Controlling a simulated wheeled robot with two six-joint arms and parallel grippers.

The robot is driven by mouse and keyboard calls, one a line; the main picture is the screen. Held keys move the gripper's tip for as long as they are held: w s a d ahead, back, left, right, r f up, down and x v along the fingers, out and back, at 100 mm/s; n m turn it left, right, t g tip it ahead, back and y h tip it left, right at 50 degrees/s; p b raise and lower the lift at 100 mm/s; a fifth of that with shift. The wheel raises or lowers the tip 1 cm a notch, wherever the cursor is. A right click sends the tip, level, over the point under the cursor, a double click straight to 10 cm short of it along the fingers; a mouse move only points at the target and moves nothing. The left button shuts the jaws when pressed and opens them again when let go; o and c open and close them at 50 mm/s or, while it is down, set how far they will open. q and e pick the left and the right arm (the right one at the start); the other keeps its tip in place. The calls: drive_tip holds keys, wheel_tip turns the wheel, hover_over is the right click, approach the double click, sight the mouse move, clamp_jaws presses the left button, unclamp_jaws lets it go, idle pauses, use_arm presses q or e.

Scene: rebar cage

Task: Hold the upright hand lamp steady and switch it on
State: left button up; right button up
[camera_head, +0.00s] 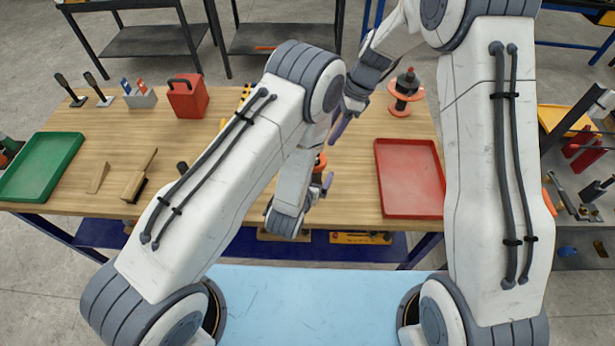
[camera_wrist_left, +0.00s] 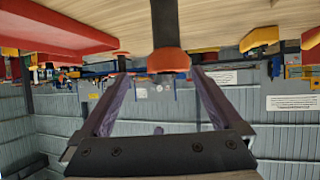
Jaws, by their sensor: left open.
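The hand lamp (camera_wrist_left: 168,61) stands upright on the workbench, with a black body and an orange end; the left wrist view shows the bench at the top. In the head view only a bit of its orange (camera_head: 320,163) shows, since my left arm hides the rest. My left gripper (camera_head: 322,188) is open at the lamp; in the left wrist view its two purple fingers (camera_wrist_left: 158,75) have the lamp's orange end between or just beyond their tips. I cannot tell if they touch. My right gripper (camera_head: 339,127) is above the lamp, its fingers partly hidden.
A red tray (camera_head: 410,212) and an orange reel-like object (camera_head: 405,92) are on the right of the bench. A green tray (camera_head: 42,165), a brush (camera_head: 138,180), a wooden wedge (camera_head: 98,178) and a red can (camera_head: 187,97) are on the left.

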use_arm(q)
drive_tip(key=shift+t, duration=0.5)
drive_tip(key=x, duration=0.6)
drive_tip(key=a+f+x, duration=0.1)
drive_tip(key=x, duration=0.3)
drive_tip(key=shift+s+a+f, duration=0.1)
drive_tip(key=c, duration=1.5)
use_arm(e)
clamp_jaws()
